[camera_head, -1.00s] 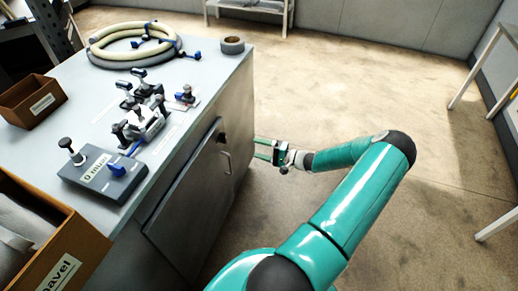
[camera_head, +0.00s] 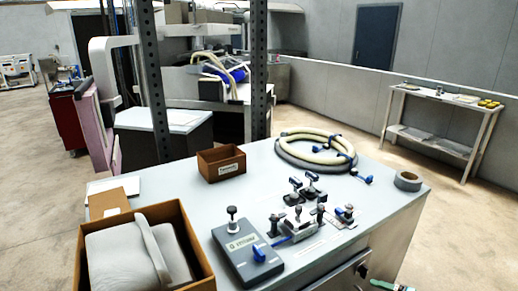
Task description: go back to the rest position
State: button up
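Only a small green piece at the tip of my gripper (camera_head: 392,285) shows, at the bottom edge of the head view, right of the cabinet's front side. The rest of the gripper and my arm are out of the picture. Whether its fingers are apart cannot be told. The grey cabinet (camera_head: 215,205) stands to its left, its top covered with parts. Nothing can be seen held.
On the cabinet are an open box with grey cloth (camera_head: 186,232), a small brown box (camera_head: 221,164), a control box (camera_head: 246,252), clamps (camera_head: 300,225), coiled hoses (camera_head: 316,152) and a tape roll (camera_head: 408,181). A side table (camera_head: 440,100) stands behind; floor is clear at right.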

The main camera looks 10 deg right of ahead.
jog(key=s+a+r+n+g+h, duration=0.15)
jog(key=a+r+n+g, duration=0.3)
jog(key=a+r, duration=0.55)
jog(key=a+r+n+g+h, duration=0.3)
jog(key=a+r+g, duration=0.4)
jog(key=a, duration=0.5)
jog(key=s+a+r+n+t+h, duration=0.2)
jog(key=s+a+r+t+h, duration=0.3)
jog(key=s+a+r, duration=0.6)
jog(key=shift+s+a+r+n, duration=0.35)
jog(key=shift+s+r, duration=0.6)
jog(key=shift+r, duration=1.15)
